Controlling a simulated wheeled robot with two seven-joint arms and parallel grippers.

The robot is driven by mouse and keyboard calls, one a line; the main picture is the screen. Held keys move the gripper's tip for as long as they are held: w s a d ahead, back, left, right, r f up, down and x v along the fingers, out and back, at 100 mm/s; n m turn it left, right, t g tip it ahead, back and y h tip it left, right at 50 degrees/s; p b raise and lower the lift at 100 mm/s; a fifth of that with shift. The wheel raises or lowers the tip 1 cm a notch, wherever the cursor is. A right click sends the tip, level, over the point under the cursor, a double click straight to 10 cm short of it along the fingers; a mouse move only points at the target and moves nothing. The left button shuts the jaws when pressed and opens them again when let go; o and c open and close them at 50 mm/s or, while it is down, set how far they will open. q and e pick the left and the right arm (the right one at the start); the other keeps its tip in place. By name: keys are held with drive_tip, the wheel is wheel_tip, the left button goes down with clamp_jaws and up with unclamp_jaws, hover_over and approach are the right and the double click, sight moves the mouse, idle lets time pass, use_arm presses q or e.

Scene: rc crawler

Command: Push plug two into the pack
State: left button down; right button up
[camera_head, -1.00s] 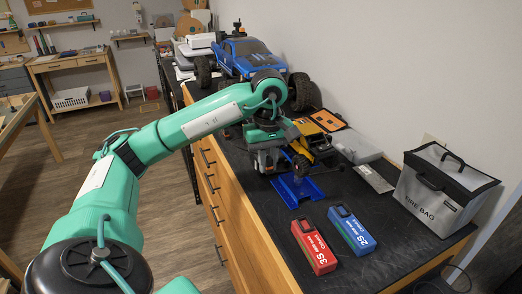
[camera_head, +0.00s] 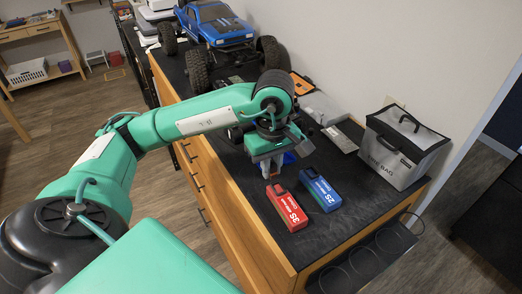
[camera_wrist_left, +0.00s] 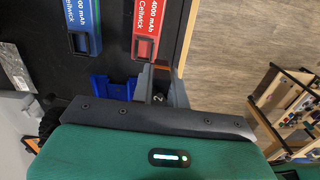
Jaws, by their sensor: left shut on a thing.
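The blue 2S pack (camera_head: 320,189) lies beside the red one and also shows in the wrist view (camera_wrist_left: 83,25). I cannot tell whether the plug touches a pack. My right gripper is not in view.
A blue stand (camera_wrist_left: 112,88) is close beside the left fingers. A grey bag (camera_head: 400,150) stands at the counter's right end. A large blue crawler (camera_head: 220,25) is at the back. The dark counter (camera_head: 335,230) is clear in front of the packs.

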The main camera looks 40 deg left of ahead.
use_arm(q)
drive_tip(key=w+d+b, duration=0.3)
drive_tip(key=w+d, duration=0.2)
drive_tip(key=w, duration=0.7)
drive_tip(key=shift+w+b, duration=0.4)
drive_tip(key=shift+s+f, duration=0.15)
